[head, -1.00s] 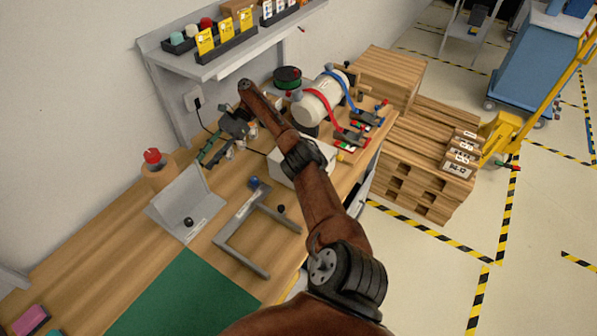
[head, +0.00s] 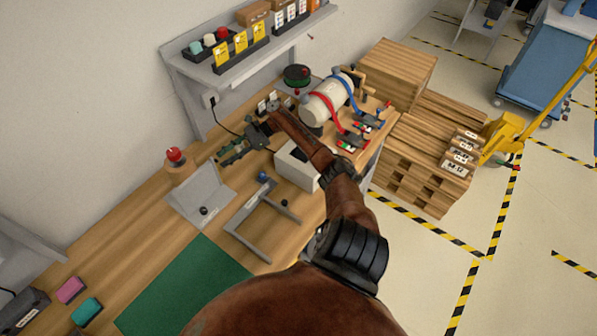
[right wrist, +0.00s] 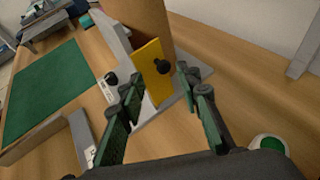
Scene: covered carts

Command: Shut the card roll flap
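The yellow flap (right wrist: 153,82) with a black knob (right wrist: 162,66) stands tilted in front of the roll's lower part in the wrist view. I cannot make out the flap in the head view. My right gripper (head: 224,155) is open and empty, also in the wrist view (right wrist: 158,77). Its green-padded fingers point at the flap, one to each side, with the flap beyond the tips. My left gripper is out of view.
A grey U-shaped frame (head: 240,228) and a green mat (head: 185,285) lie in front of the panel. A white cylinder with red and blue straps (head: 328,101) stands right of my gripper. A shelf (head: 245,60) overhangs the back. Bare wood lies left of the panel.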

